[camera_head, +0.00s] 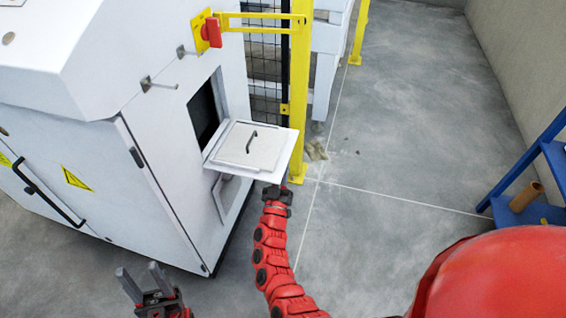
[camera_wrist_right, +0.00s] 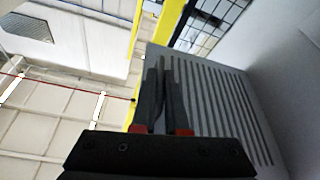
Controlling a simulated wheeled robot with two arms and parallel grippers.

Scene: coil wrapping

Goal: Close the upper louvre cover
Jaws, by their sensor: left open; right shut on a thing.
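The upper louvre cover (camera_head: 285,160) is a white panel with a black handle on its upper face. It stands out almost flat from the white machine (camera_head: 165,130), below and beside a dark opening (camera_head: 203,112). In the right wrist view its slatted face (camera_wrist_right: 225,105) fills the middle right. My right gripper (camera_head: 275,190) is at the cover's outer front edge, shut on it; its fingers (camera_wrist_right: 167,75) lie close together against the panel in the wrist view. My left gripper (camera_head: 143,285) is open and empty at the lower left, apart from the machine.
A yellow post (camera_head: 299,90) with black mesh stands just behind the cover. A red switch on a yellow plate (camera_head: 208,31) sits above the opening. Blue shelving (camera_head: 552,155) stands at the right. The grey floor between is mostly clear.

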